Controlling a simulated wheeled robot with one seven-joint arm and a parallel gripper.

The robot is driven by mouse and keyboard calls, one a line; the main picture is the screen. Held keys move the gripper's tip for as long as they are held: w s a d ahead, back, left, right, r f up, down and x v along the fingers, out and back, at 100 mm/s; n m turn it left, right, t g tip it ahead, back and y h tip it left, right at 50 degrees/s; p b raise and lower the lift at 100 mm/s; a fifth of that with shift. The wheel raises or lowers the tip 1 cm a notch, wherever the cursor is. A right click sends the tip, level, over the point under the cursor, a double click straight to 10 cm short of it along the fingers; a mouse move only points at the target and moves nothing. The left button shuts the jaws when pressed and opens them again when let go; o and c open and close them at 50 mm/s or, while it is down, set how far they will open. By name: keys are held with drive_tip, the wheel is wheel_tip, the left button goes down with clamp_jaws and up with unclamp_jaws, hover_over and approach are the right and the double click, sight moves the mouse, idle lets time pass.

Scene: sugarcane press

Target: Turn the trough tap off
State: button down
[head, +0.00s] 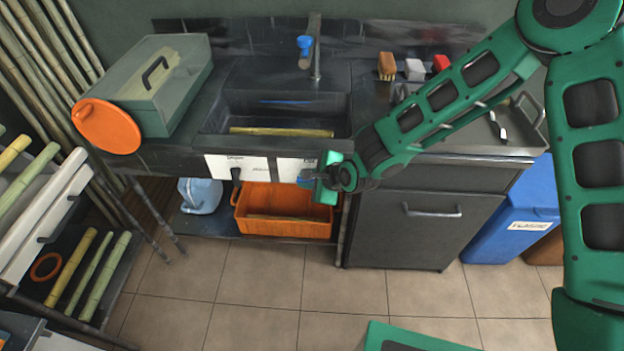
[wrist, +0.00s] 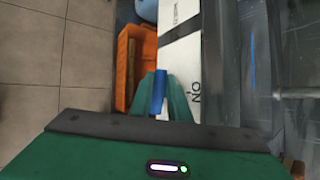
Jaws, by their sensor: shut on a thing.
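A dark trough (head: 240,107) is set in the counter. A tall tap (head: 316,60) with a blue knob (head: 305,42) stands behind it; I cannot make out any running water. In the wrist view the blue handle (wrist: 158,92) stands between the two green fingers (wrist: 161,88), beside the white label strip (wrist: 180,60). A black handle (head: 236,175) hangs below the left label. The blue handle's mounting is hidden.
An orange crate (head: 255,222) and a pale blue jug (head: 200,195) are on the shelf below. A cane piece (head: 280,132) lies across the trough. A green box (head: 165,80) is on the counter at left. A cabinet (head: 410,235) stands at right. The tiled floor in front is mostly clear.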

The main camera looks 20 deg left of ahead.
drive_tip(key=shift+w+a+r+n+h, duration=0.1)
drive_tip(key=shift+w+a+n+h, duration=0.05)
drive_tip(key=shift+h, duration=0.35)
drive_tip(key=shift+w+a+n+h, duration=0.1)
drive_tip(key=shift+w+n+h, duration=0.05)
drive_tip(key=shift+h, duration=0.35)
drive_tip(key=shift+w, duration=0.1)
drive_tip(key=c, duration=1.7)
unclamp_jaws()
drive_tip(key=shift+o, duration=0.2)
drive_tip(key=shift+s+f, duration=0.2)
drive_tip(key=shift+d, duration=0.1)
drive_tip(key=v, duration=1)
drive_tip(key=shift+s+r, duration=0.3)
drive_tip(key=shift+r, duration=0.05)
